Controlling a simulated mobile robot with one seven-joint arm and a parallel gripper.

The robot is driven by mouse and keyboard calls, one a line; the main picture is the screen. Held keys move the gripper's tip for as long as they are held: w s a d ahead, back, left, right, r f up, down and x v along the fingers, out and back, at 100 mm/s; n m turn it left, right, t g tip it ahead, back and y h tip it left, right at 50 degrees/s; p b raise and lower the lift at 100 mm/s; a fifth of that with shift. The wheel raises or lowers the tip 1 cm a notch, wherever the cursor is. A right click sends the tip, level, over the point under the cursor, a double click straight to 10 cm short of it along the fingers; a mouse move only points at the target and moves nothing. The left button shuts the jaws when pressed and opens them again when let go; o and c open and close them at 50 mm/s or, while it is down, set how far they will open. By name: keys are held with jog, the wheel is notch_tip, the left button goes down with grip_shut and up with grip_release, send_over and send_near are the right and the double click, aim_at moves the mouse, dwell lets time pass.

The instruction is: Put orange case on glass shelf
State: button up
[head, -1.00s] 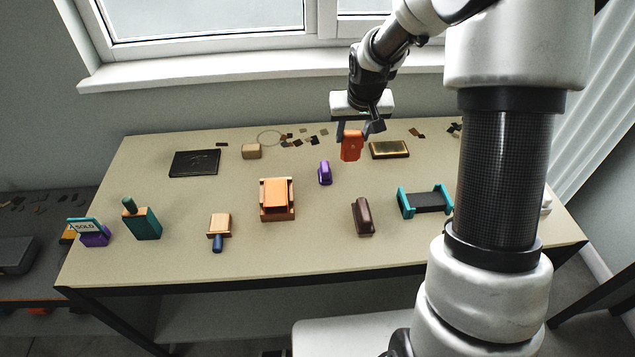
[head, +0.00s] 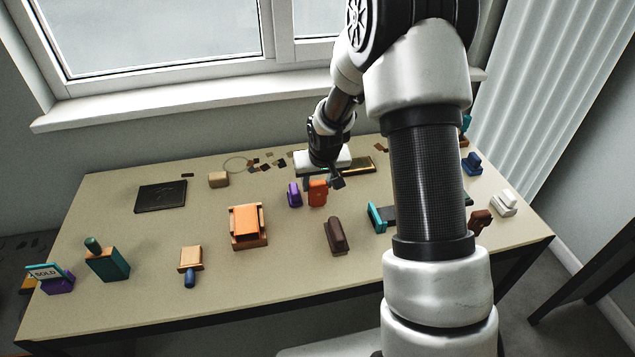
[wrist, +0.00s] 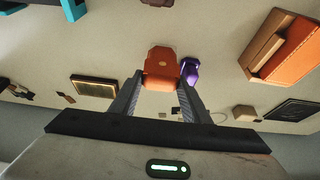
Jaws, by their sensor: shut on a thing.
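The orange case (head: 318,193) is a small upright orange block with a dark spot on it. My gripper (head: 322,182) is shut on it; in the head view the case hangs below the fingers, close to the tabletop, and I cannot tell whether it touches. In the wrist view the orange case (wrist: 162,70) sits between the two grey fingertips (wrist: 162,84). A glass shelf is not recognisable in either view.
A purple block (head: 294,194) stands close beside the case. An orange block in a wooden holder (head: 248,226), a dark brown block (head: 336,236), a black plate (head: 161,196) and a gold-topped block (head: 361,164) are on the table (head: 290,270). Bare table lies between them.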

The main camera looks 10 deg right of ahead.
jog(key=shift+f, duration=0.25)
jog(key=o, duration=1)
jog(key=shift+r, duration=0.1)
jog(key=shift+r, duration=0.1)
